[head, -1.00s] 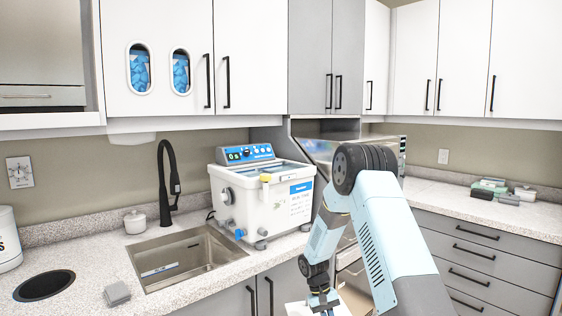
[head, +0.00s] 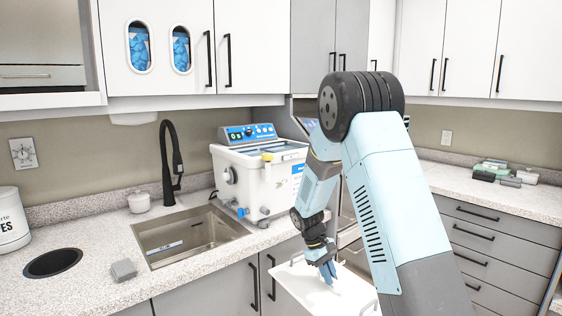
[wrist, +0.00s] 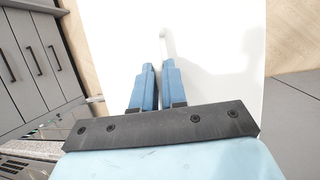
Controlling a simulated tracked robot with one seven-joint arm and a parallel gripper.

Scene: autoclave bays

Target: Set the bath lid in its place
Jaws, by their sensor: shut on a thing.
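My gripper (head: 328,272) is shut on the bath lid (head: 308,288), a flat white panel with small handles at its ends. The lid hangs low in front of the cabinet doors, below counter height. In the wrist view my blue fingers (wrist: 157,88) close on a pale bar over the lid's white face (wrist: 215,35); the grip itself is partly hidden. The white bath (head: 258,185) with a blue control panel stands on the counter beside the sink, up and left of my gripper. Its top appears uncovered, and my arm hides part of its right side.
The sink (head: 190,238) and black tap (head: 168,165) are left of the bath. A yellow part (head: 267,157) sits at the bath's front rim. Upper cabinets (head: 255,45) hang above. A grey block (head: 124,270) lies on the front counter.

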